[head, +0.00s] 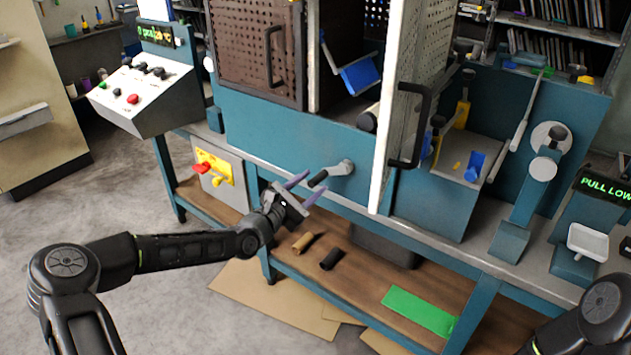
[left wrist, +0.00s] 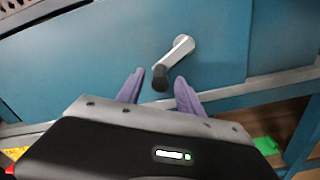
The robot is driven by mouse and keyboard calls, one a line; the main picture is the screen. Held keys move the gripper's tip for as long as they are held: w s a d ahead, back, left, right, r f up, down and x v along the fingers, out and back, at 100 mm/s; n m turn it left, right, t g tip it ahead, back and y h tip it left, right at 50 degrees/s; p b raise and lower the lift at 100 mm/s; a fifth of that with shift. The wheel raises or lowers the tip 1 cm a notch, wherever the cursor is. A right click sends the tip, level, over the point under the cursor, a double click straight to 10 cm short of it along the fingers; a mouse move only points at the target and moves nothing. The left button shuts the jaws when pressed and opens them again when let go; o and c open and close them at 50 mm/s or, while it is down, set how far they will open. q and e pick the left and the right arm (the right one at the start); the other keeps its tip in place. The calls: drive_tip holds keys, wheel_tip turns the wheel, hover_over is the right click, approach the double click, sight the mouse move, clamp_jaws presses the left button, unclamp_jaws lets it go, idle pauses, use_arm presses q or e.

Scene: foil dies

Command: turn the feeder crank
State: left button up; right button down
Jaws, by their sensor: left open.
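The feeder crank (head: 333,173) is a pale metal arm with a black handle, mounted on the teal front panel of the machine. In the left wrist view the crank (left wrist: 180,49) slants down and left from its hub to its black handle (left wrist: 160,78). My left gripper (head: 305,187) is open, its two purple fingers pointing at the crank. In the left wrist view the handle shows between the left gripper's fingertips (left wrist: 157,85), one on each side; I cannot tell whether they touch it. My right gripper is not in view; only part of my right arm shows at the lower right.
A control box (head: 145,90) with a red button stands at the left. Below it is a yellow plate with a red switch (head: 203,168). An open door with a black handle (head: 408,125) juts out right of the crank. A lower shelf holds two small rolls and a green sheet (head: 420,311).

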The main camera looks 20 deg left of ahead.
use_arm(q)
drive_tip(key=v, duration=0.5)
drive_tip(key=shift+s, duration=0.15)
drive_tip(key=s+d+f+m+g+p, duration=0.2)
drive_tip(key=s+d+f+m+g, duration=0.25)
drive_tip(key=s+f+m, duration=0.45)
drive_tip(key=s+d+f+m+g+p, duration=0.2)
drive_tip(key=s+d+f+m+g, duration=0.35)
drive_tip(key=f, duration=0.55)
drive_tip(key=s+d+f+m+g+y+p, duration=0.1)
drive_tip(key=s+d+m+g+p, duration=0.1)
drive_tip(key=s, duration=0.6)
drive_tip(key=s+d+f+m+g+p, duration=0.1)
drive_tip(key=s+m, duration=0.3)
drive_tip(key=s, duration=0.4)
drive_tip(key=s+d+f+m+g+y+p, duration=0.1)
drive_tip(key=s+d+m+g+p, duration=0.1)
drive_tip(key=s, duration=0.6)
drive_tip(key=shift+s+d+m+g+y+p, duration=0.35)
drive_tip(key=shift+d+m+p, duration=0.3)
drive_tip(key=shift+m, duration=0.4)
